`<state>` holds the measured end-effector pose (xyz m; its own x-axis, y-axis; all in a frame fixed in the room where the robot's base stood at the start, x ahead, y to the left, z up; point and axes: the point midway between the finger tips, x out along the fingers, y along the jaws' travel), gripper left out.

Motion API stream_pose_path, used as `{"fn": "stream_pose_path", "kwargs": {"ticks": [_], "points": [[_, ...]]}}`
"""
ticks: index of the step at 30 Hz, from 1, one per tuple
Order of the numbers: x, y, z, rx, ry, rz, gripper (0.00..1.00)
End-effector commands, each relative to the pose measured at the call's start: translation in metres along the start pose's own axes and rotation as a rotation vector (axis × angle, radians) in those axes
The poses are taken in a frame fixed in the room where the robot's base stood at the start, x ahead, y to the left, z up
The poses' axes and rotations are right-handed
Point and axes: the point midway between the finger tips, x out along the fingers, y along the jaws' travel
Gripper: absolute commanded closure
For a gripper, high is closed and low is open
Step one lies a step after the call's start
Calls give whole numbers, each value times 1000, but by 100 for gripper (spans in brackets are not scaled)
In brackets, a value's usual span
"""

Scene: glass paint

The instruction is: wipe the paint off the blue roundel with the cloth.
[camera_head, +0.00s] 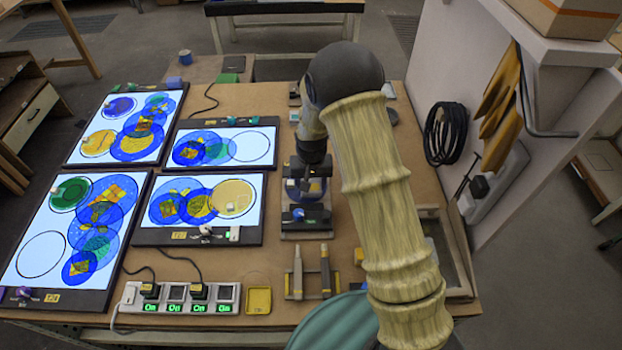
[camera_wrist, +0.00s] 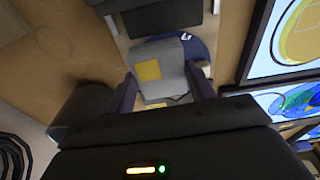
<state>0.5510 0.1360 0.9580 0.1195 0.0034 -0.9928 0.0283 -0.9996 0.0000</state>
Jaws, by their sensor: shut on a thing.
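My gripper (camera_head: 312,165) points down over a small stand on the right half of the table. In the wrist view, its two dark fingers (camera_wrist: 163,93) are shut on a grey pad (camera_wrist: 172,50) with a yellow square on its face. Whether this pad is the cloth, I cannot tell. A blue disc (camera_wrist: 197,48), perhaps the blue roundel, shows partly behind the pad. In the head view, the blue disc (camera_head: 316,189) sits on the stand under my gripper, partly hidden by it. Whether the pad touches the disc is unclear, and any paint there is hidden.
Lit panels (camera_head: 228,132) with overlapping coloured circles and yellow patches fill the table's left side. A power strip (camera_head: 180,298), a yellow tray (camera_head: 258,300) and upright-handled tools (camera_head: 325,270) lie along the front. A coiled black cable (camera_head: 444,133) hangs on the right wall.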

Motion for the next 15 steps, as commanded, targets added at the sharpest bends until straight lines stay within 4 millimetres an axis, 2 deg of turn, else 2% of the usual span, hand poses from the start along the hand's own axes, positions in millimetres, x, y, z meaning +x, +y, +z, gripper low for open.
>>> {"fn": "stream_pose_path", "kwargs": {"ticks": [1,3,4,8,9,15], "points": [[15,0,2,0,-1,0,64],[26,0,3,0,-1,0,64],[20,7,-2,4,2,0,64],[19,26,-14,4,1,0,64],[20,19,-21,-2,4,-1,64],[24,8,-50,-1,2,0,64]]}}
